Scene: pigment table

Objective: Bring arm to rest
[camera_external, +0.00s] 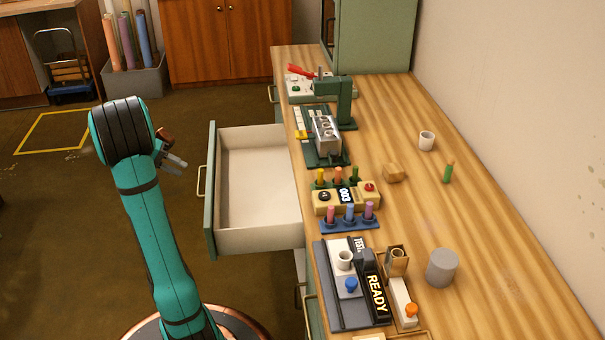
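My gripper (174,163) is at the end of my teal arm, left of the table. It is in the air beside the open drawer and apart from it. The gripper is small and partly hidden behind my wrist, so I cannot tell whether its fingers are open or shut. A brown piece shows beside the gripper, and I cannot tell what it is.
The open drawer (259,239) is empty and juts out left from the wooden table (485,255).

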